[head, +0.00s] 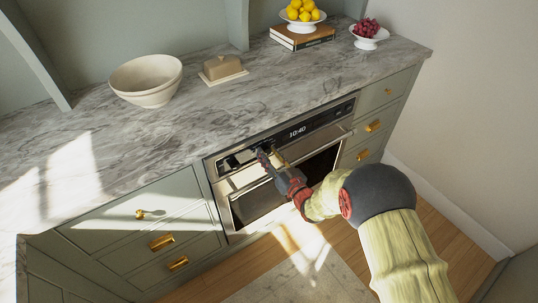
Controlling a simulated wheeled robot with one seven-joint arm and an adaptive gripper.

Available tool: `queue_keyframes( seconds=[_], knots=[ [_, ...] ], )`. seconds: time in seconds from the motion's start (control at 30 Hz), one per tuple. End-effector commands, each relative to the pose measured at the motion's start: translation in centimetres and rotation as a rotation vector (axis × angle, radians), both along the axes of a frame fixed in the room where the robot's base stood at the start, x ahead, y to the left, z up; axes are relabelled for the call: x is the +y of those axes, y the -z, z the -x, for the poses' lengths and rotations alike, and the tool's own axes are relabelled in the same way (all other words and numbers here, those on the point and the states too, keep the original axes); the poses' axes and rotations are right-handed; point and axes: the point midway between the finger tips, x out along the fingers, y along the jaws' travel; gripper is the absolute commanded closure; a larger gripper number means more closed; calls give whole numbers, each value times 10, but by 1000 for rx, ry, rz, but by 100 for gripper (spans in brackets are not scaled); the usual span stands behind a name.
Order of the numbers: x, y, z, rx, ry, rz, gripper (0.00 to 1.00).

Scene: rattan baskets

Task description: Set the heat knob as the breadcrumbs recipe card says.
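A built-in oven (245,207) is set in the green cabinets, with a black control panel (327,122) along its top and a display reading 10:40. The heat knob cannot be made out; my gripper covers part of the panel's left side. My gripper (263,157) is at the front of the oven, by the left half of the panel and above the door handle. Its fingers are small and dark against the panel, so I cannot tell whether they are open, shut or touching anything. I see no recipe card in this view.
The marble counter (200,120) above the oven holds a stack of bowls (146,78), a butter dish (222,69), books (302,38) under a bowl of lemons, and a bowl of grapes (369,34). Drawers with brass handles flank the oven. The oven door handle (329,140) juts out below the panel.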

Motion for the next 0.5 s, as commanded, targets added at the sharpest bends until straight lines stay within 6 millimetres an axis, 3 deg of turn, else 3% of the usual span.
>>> queue_keyframes(
  seconds=[0.5],
  knots=[
    [0,0,0,0,0,0,95]
  ],
)
